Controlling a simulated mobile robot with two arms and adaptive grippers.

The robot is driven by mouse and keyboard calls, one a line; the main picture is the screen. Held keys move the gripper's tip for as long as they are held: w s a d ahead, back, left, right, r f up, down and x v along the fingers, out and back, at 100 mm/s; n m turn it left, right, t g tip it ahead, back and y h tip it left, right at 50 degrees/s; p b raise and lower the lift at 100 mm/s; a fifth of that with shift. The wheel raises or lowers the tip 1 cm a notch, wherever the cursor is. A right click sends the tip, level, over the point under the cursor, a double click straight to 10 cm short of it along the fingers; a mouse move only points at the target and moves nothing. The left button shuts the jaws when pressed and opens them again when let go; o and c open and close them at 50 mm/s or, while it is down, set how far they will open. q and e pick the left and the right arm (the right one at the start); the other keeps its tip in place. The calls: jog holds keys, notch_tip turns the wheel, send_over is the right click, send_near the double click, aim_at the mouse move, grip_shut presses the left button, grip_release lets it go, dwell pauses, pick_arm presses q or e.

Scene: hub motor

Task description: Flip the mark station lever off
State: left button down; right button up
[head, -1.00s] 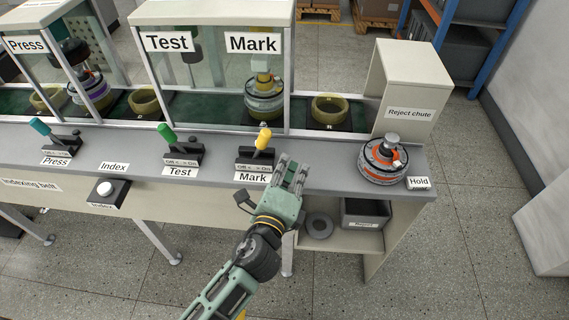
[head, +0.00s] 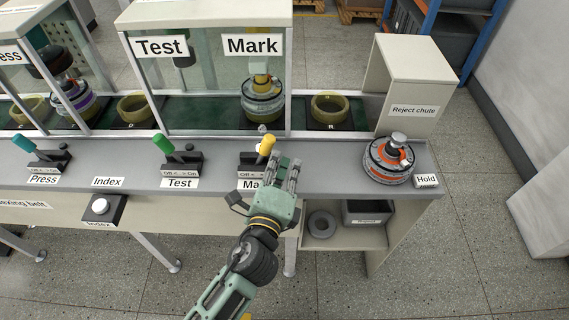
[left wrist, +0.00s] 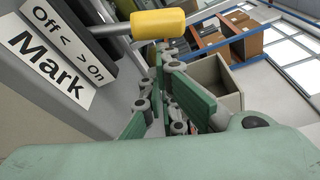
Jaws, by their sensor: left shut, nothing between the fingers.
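The mark station lever (head: 266,146) has a yellow handle and stands on a dark base above the Mark label, which reads Off on the left and On on the right. The handle leans right, toward On. In the left wrist view the yellow handle (left wrist: 158,24) is just ahead of the fingers, and the Off/On plate (left wrist: 50,45) is at upper left. My left gripper (head: 290,166) is shut and empty, close to the right of the lever; I cannot tell whether it touches. It partly covers the Mark label. My right gripper is not in view.
The green Test lever (head: 163,145) and teal Press lever (head: 25,145) stand further left. An Index button (head: 100,206) is on the front edge. A hub motor (head: 388,160) sits at right beside the Hold label (head: 426,180). The Mark enclosure is behind the lever.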

aim_at(265, 145)
pick_arm(q)
jog(key=shift+a, duration=0.1)
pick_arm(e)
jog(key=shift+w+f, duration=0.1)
